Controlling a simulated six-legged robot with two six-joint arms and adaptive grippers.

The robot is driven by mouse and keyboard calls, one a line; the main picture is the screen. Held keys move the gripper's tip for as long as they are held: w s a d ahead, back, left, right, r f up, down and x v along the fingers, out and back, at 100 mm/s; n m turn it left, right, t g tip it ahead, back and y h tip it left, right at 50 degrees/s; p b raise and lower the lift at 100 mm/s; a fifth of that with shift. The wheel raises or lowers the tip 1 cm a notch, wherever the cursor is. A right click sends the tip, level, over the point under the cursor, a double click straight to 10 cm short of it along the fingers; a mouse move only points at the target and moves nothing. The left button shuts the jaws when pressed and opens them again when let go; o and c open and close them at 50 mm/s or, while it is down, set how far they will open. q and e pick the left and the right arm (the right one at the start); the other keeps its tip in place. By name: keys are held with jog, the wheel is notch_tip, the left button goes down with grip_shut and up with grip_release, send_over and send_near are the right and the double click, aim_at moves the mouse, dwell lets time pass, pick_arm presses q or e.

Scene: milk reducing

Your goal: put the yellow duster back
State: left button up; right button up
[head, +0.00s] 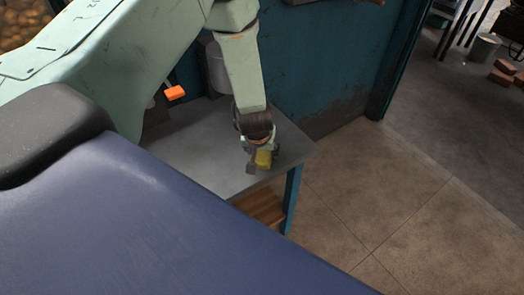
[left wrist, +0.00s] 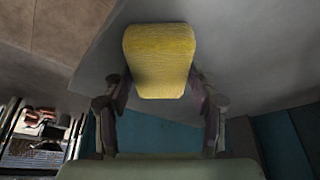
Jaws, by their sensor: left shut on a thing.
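My right gripper is not in view.
An orange object (head: 174,93) and a grey bucket-like container (head: 217,68) are near the back of the table. A blue wall (head: 320,60) stands behind. A wooden lower shelf (head: 262,206) shows under the tabletop. The tiled floor (head: 390,200) to the right is clear.

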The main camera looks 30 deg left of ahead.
pick_arm(q)
jog(key=o, duration=0.9)
jog(key=shift+c, duration=0.2)
jog(key=shift+o, duration=1.2)
jog(key=shift+f, duration=0.1)
jog(key=shift+r, duration=0.2)
jog(key=p+v, duration=0.3)
jog(key=v, duration=0.9)
jog(key=shift+p, duration=0.35)
jog(key=shift+s, duration=0.1)
